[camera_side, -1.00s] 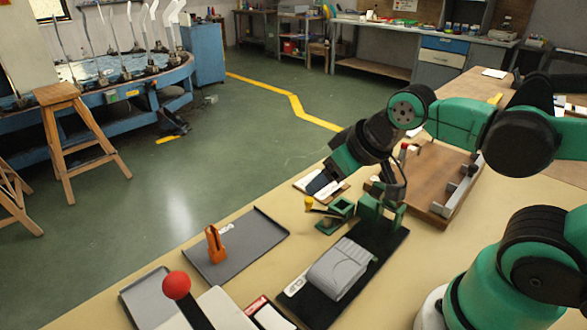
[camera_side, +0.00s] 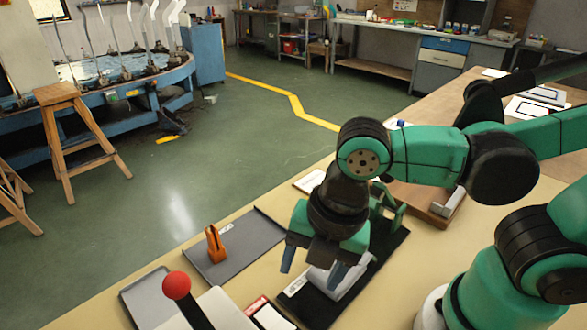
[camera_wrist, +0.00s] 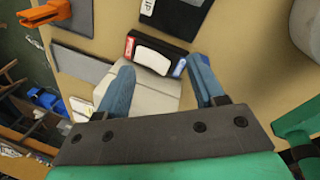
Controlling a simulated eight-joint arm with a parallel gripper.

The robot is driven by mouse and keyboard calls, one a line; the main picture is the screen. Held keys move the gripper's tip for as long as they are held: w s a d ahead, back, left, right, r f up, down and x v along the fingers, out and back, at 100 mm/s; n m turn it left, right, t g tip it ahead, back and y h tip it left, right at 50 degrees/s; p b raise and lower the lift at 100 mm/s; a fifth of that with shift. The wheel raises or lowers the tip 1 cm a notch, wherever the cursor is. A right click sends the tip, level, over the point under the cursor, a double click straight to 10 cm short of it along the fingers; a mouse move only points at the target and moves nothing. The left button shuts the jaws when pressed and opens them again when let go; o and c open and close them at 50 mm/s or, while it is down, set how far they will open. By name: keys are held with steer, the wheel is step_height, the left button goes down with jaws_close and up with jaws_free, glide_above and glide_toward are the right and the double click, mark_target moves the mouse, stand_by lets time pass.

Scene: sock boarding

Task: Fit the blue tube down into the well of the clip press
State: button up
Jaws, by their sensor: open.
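My gripper (camera_side: 312,272) points down with its two blue fingers apart and nothing between them. It hangs in front of the rounded grey block (camera_side: 328,280) on a black board, partly covering it in the side view. In the wrist view my gripper (camera_wrist: 161,64) is open above a pale grey body and a small red-and-blue-ended box (camera_wrist: 160,48). I cannot pick out the blue tube for certain; a small blue spot (camera_side: 402,123) shows behind my arm. I cannot tell for certain which fixture is the clip press. A green fixture (camera_side: 388,204) stands on the black board, partly hidden by my arm.
An orange clip-shaped piece (camera_side: 214,244) stands on a grey tray (camera_side: 252,236) at the left. A red ball-topped lever (camera_side: 176,285) rises at the near front edge of view. A brown wooden tray (camera_side: 428,200) lies behind my arm.

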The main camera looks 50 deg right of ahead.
steer(key=s+a+n, duration=0.1)
steer(key=n, duration=0.2)
steer(key=s+a+n+g, duration=0.1)
steer(key=s+n, duration=0.1)
steer(key=n, duration=0.1)
steer(key=s+a+n+h, duration=0.1)
steer(key=n, duration=0.3)
steer(key=shift+s+f+g, duration=0.35)
steer(key=shift+f+g, duration=0.05)
steer(key=shift+s+a+f+n, duration=0.1)
steer(key=shift+s+n, duration=0.3)
steer(key=shift+n, duration=0.7)
steer(key=shift+f, duration=2.75)
jaws_close()
